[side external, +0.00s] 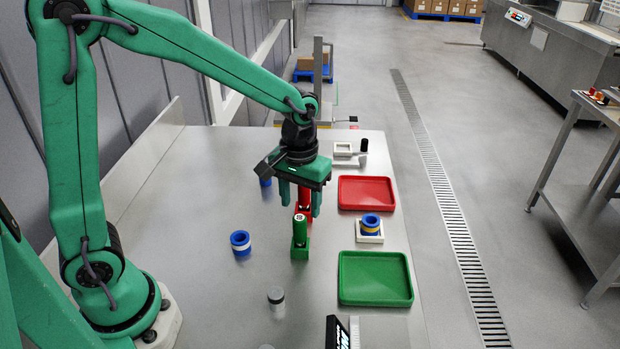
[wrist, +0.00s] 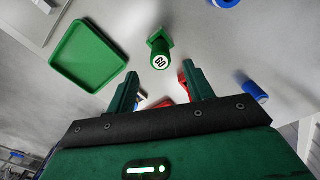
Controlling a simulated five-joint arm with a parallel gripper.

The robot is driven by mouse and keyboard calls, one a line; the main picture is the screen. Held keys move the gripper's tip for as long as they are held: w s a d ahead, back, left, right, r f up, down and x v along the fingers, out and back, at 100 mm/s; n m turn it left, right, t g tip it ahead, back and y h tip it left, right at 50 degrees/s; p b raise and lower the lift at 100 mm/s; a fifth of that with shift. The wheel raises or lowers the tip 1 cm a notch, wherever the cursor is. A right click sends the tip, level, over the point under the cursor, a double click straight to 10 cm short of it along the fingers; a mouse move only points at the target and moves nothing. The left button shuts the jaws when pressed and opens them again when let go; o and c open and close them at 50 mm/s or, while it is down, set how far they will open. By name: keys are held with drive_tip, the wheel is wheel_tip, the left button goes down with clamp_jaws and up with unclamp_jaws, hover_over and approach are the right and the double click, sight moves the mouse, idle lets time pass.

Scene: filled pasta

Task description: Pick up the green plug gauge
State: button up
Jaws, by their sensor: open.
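The green plug gauge (side external: 299,232) stands upright in a green block (side external: 299,252) on the metal table. In the wrist view, its round white end marked GO (wrist: 160,62) faces me, just beyond the line of my fingertips and between them sideways. My gripper (side external: 300,210) points down close to the gauge's top, open and empty. Its fingers (wrist: 161,72) show spread apart in the wrist view. I cannot tell whether the tips reach down beside the gauge. A red gauge (side external: 305,198) stands just behind, partly hidden by my gripper.
A green tray (side external: 345,296) and red tray (side external: 345,206) lie to the right. A blue ring (side external: 240,242) is left and a grey cylinder (side external: 276,297) in front.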

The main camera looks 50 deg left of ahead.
sight(300, 217)
drive_tip(key=shift+s+f, duration=0.15)
drive_tip(key=shift+f, duration=3.75)
clamp_jaws()
